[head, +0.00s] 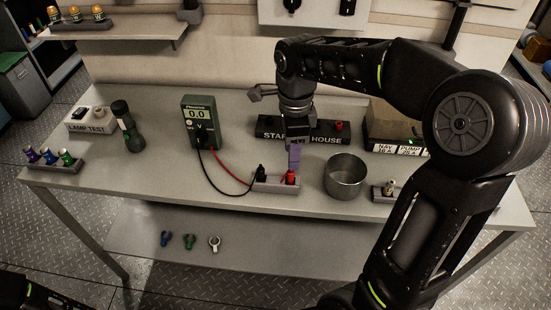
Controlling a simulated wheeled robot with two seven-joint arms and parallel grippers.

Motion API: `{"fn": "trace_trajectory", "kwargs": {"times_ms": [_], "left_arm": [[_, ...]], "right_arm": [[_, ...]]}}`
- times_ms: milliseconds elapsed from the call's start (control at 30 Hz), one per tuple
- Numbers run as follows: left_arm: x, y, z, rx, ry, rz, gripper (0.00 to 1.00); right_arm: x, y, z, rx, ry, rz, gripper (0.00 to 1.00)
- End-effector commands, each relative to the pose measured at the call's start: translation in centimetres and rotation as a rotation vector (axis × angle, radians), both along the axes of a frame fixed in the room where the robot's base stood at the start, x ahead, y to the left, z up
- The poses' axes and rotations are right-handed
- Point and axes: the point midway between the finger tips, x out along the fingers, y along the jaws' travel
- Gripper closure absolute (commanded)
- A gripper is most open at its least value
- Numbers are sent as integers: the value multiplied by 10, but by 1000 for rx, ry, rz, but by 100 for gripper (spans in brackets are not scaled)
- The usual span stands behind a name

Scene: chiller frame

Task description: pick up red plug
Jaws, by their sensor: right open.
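The red plug (290,177) stands in a small grey holder (262,187) near the table's front edge, with a red lead running from it to the meter. The black plug (261,171) stands in the same holder to its left, with a black lead. My right gripper (293,165) points down just above the red plug. Its purple-grey finger shows, and I cannot tell whether it touches the plug. The jaws are open. My left gripper is not in view; only a dark part of mine shows at the bottom left.
A green multimeter (202,122) reading 0.0 stands behind left. A metal cup (345,176) stands close right of the holder. A labelled block (328,134) is behind my gripper. A dark flashlight (127,127) and a rack of coloured plugs (52,164) are at left.

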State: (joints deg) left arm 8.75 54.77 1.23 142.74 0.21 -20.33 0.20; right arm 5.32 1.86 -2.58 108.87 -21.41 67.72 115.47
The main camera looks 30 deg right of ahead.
Motion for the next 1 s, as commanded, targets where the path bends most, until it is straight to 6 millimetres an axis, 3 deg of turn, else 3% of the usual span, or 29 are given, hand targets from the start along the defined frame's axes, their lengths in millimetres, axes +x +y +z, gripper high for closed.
{"fn": "trace_trajectory", "kwargs": {"times_ms": [400, 700, 1000], "left_arm": [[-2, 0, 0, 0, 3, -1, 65], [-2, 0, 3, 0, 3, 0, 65], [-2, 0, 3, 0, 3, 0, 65]], "right_arm": [[-1, 0, 0, 0, 4, -11, 57], [-2, 0, -25, 0, 5, -10, 57], [-2, 0, -27, 0, 3, -10, 57]]}}
